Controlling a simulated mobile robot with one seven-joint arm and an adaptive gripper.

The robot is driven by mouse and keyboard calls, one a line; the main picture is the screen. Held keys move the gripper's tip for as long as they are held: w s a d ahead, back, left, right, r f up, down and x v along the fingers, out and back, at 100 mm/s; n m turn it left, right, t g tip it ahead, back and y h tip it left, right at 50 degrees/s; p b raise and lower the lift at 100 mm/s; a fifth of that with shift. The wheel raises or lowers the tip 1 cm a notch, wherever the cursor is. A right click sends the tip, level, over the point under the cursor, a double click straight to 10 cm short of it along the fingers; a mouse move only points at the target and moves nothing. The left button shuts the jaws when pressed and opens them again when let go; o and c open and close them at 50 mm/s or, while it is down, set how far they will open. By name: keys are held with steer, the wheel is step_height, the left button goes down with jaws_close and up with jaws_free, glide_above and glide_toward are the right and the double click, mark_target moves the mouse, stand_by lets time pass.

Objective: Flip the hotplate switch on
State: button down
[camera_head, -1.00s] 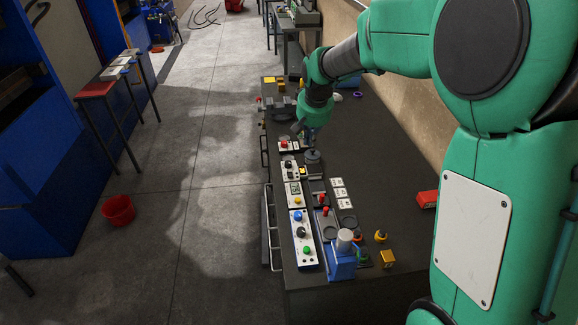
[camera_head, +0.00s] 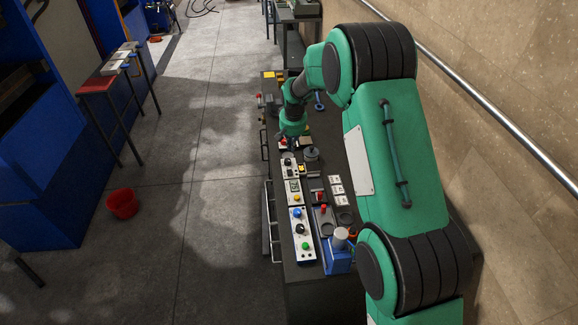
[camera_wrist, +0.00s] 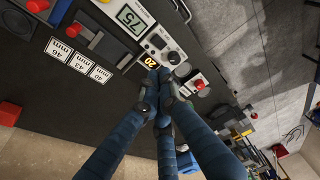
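My gripper (camera_head: 289,144) is low over the left edge of the dark bench (camera_head: 328,128). In the wrist view its blue fingers (camera_wrist: 161,98) come together at the tips, shut with nothing seen between them. Just beyond the tips is a white control panel (camera_wrist: 162,44) with dark knobs, and a yellow "20" tag (camera_wrist: 150,63). A small white panel with a red switch (camera_wrist: 199,84) is right of the fingertips; it is partly hidden by my gripper in the head view. I cannot tell which control is the hotplate switch, nor its position.
A panel with a "75" display (camera_wrist: 131,17) and a panel with blue, black and green knobs (camera_head: 301,230) lie along the bench edge. A blue device (camera_head: 338,254) stands at the near end. White number cards (camera_wrist: 79,62) lie flat. A wall rail (camera_head: 505,123) runs at right.

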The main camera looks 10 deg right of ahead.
steer(key=f, duration=0.1)
steer(key=w+f, duration=0.1)
steer(key=f, duration=0.1)
steer(key=shift+w+a+p, duration=0.35)
steer(key=shift+p, duration=0.05)
steer(key=shift+f, duration=0.2)
steer(key=p, duration=0.2)
glide_toward(289, 173)
steer(key=x, duration=0.2)
steer(key=w+x, duration=0.1)
steer(key=x, duration=0.2)
steer(key=shift+s+f, duration=0.15)
steer(key=shift+f, duration=0.5)
steer(key=shift+f+b, duration=0.2)
steer(key=shift+b, duration=0.25)
